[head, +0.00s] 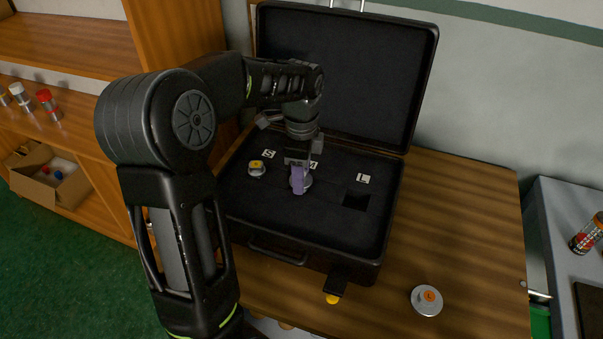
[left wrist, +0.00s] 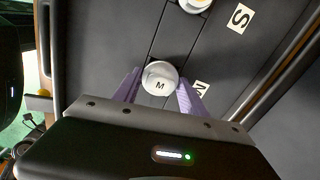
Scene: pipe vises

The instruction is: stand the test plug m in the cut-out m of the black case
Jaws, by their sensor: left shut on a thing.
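The open black case (head: 300,236) stands on the wooden table. My left gripper (head: 300,182) reaches down over the middle of its foam, its purple fingers shut on the test plug m (head: 308,181). The left wrist view shows the plug's round pale top marked M (left wrist: 159,76) between the fingers. The M label shows partly beside it in the left wrist view (left wrist: 201,88). The cut-out m is hidden under the plug and gripper; I cannot tell how deep the plug sits. My right gripper is not in view.
The S plug (head: 257,169) stands near the S label at the left of the foam. The square cut-out (head: 355,201) by the L label is empty. Another round plug (head: 427,300) with an orange mark is on the table at right. The raised lid (head: 350,65) stands behind my arm.

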